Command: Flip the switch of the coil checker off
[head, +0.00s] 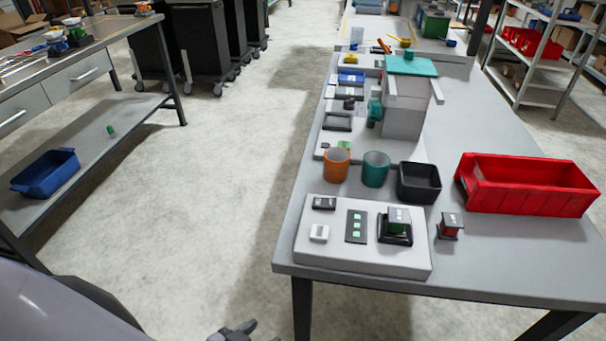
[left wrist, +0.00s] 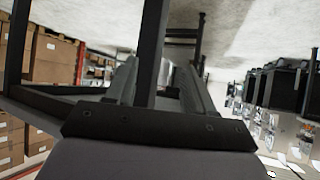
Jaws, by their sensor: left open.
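A low light-grey box (head: 345,262), which looks like the coil checker, sits at the table's near left corner in the head view. Its top has a small black part (head: 324,203), a white raised part (head: 319,233), a dark panel with green lit squares (head: 356,226) and a black holder with a green-topped block (head: 397,222). I cannot tell which small part is the switch or its position. My left gripper (head: 246,329) is at the bottom edge, left of the table and apart from the box. It is open and empty; its fingers also show in the left wrist view (left wrist: 160,85).
Behind the box stand an orange cup (head: 336,164), a teal cup (head: 376,169) and a black bin (head: 419,182). A red bin (head: 527,185) is at right. A small red-and-black block (head: 450,226) sits beside the box. The floor left of the table is clear.

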